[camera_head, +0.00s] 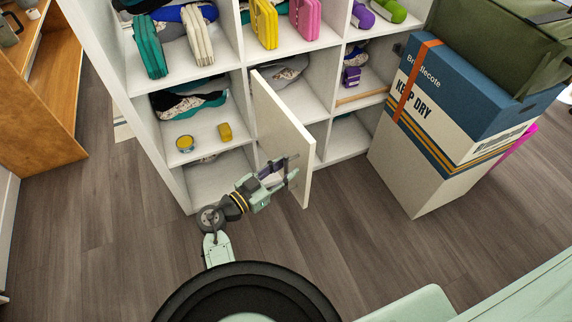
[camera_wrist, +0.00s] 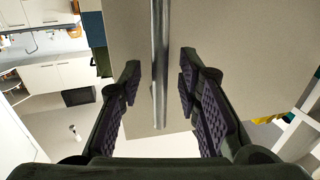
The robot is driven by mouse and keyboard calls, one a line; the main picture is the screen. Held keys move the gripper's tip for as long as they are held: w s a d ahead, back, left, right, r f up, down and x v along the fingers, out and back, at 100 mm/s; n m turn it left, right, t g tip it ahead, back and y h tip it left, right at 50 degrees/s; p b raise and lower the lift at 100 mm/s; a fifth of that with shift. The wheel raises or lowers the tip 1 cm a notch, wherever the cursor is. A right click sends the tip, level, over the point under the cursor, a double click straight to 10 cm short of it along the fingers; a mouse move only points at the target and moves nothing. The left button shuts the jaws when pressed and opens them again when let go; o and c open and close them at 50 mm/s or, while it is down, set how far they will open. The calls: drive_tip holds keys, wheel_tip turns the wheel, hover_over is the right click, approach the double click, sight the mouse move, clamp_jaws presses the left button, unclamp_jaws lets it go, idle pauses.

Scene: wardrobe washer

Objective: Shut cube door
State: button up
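The cube door (camera_head: 283,125) is a white panel standing open, swung out from the middle column of the white cube shelf (camera_head: 160,88). In the wrist view, the door panel (camera_wrist: 225,60) fills the upper middle, with its vertical metal bar handle (camera_wrist: 160,65) in front. My gripper (camera_head: 287,171) is at the door's left face, near its lower outer part. In the wrist view, my gripper (camera_wrist: 158,85) is open, with one finger on each side of the handle and a visible gap to both. The door hides part of the cubes behind it.
A blue and white box (camera_head: 440,130) with a green bag (camera_head: 505,40) on top stands right of the shelf. Wooden furniture (camera_head: 40,90) stands far left. Floor in front is clear.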

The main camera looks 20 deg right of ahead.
drive_tip(key=shift+w+d, duration=0.1)
drive_tip(key=shift+d, duration=0.25)
drive_tip(key=shift+c, duration=0.3)
clamp_jaws()
idle(0.5)
